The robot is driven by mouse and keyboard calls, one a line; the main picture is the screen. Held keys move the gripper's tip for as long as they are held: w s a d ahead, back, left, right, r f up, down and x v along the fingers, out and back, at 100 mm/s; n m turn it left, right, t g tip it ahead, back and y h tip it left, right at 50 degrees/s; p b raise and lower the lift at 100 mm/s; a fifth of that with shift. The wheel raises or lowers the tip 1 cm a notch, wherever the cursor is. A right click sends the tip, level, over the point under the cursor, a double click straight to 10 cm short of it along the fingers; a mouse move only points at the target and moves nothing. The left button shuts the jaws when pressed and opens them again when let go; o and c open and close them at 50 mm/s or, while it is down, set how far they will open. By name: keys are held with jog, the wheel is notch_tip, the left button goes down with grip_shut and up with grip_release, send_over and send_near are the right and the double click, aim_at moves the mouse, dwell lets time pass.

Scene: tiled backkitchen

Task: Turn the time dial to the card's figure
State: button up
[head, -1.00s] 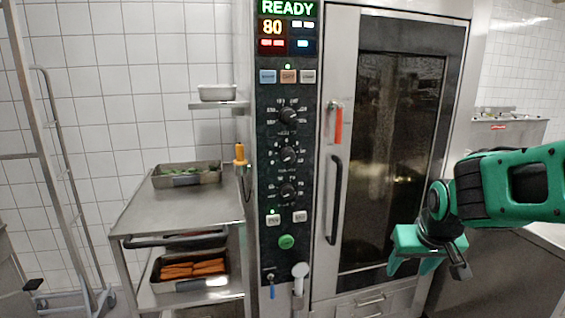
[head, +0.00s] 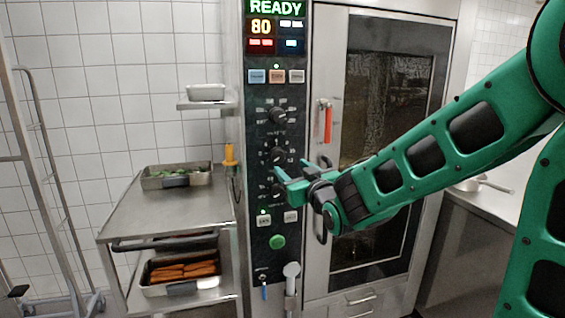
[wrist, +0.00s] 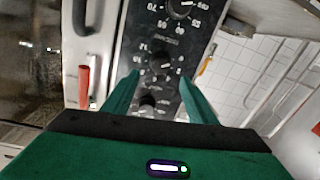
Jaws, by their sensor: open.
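A dark oven panel (head: 262,235) carries a column of three black dials: top (head: 278,115), middle (head: 277,156) and bottom (head: 278,190). The bottom one is partly covered by my gripper (head: 281,183) in the head view. I cannot read which is the time dial. My gripper is open and empty in front of the panel. In the wrist view, which is turned over, the middle dial (wrist: 160,63) shows between the fingertips (wrist: 159,76), with a gap to each; contact is not visible. The bottom dial (wrist: 180,8) is at the top edge. I see no card.
The display (head: 275,27) reads READY and 80. A red handle piece (head: 328,124) and a dark door handle stand right of the panel. A steel trolley (head: 150,212) with trays and an orange-handled probe (head: 229,157) are at the left.

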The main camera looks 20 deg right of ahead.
aim_at(280, 158)
jog(key=w, duration=0.6)
jog(key=w+a, duration=0.1)
jog(key=w, duration=0.2)
jog(key=shift+w, duration=0.4)
jog(key=shift+d, duration=0.1)
